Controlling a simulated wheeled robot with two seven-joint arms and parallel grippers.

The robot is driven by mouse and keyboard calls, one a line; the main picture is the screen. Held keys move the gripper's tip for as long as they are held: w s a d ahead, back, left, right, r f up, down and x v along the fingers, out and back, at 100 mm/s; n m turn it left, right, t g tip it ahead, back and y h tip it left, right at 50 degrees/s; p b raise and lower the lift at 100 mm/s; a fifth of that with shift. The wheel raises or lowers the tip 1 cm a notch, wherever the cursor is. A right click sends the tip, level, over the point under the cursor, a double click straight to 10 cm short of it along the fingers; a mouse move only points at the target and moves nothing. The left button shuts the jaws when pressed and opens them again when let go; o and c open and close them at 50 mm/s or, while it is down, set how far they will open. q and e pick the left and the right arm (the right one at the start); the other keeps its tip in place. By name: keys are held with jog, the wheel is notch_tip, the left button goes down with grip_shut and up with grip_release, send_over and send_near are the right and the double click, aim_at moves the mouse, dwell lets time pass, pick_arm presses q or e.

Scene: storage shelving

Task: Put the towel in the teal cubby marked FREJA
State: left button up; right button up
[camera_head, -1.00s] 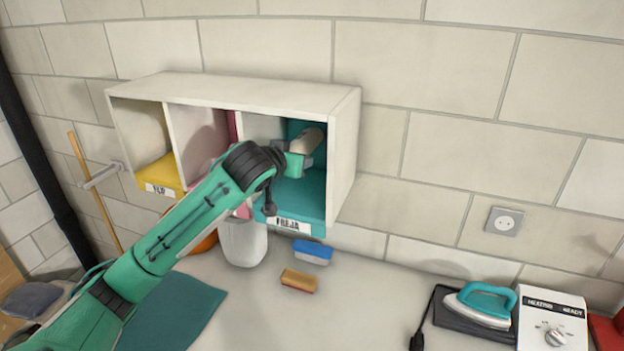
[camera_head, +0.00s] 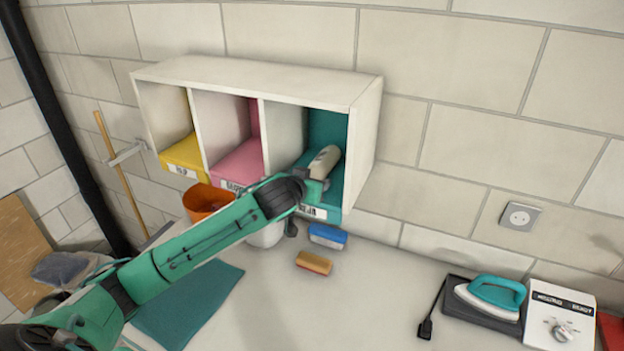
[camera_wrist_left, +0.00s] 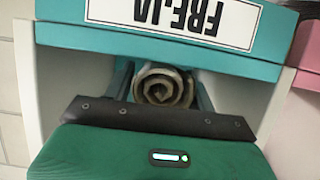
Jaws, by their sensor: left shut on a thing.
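The towel (camera_head: 325,162) is a beige roll inside the teal cubby (camera_head: 327,128), the right one of the shelf's three. The cubby's front label (camera_head: 313,212) is partly hidden by my arm in the head view; the wrist view shows FREJA (camera_wrist_left: 185,18) upside down. My left gripper (camera_head: 317,181) is at the cubby's mouth, shut on the near end of the towel. In the left wrist view the towel's spiral end (camera_wrist_left: 162,87) shows between the fingers. Whether the towel touches the cubby floor is unclear. My right gripper is not in view.
A pink cubby (camera_head: 240,162) and a yellow cubby (camera_head: 184,158) lie to the left. Below stand an orange pot (camera_head: 203,202), a blue brush (camera_head: 327,236) and a tan brush (camera_head: 314,263). An iron (camera_head: 495,292) is at the right. The middle of the counter is clear.

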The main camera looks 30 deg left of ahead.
pick_arm(q)
jog(key=o, duration=0.8)
jog(key=shift+f, duration=0.15)
jog(key=o, duration=0.4)
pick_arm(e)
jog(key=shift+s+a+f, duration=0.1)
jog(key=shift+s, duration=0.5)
pick_arm(q)
jog(key=shift+r, duration=0.2)
jog(key=shift+s, duration=0.2)
jog(key=b+v, duration=0.3)
jog(key=v, duration=0.8)
jog(key=shift+s+r+b, duration=0.1)
jog(key=shift+s+b, duration=0.2)
jog(key=shift+b, duration=0.05)
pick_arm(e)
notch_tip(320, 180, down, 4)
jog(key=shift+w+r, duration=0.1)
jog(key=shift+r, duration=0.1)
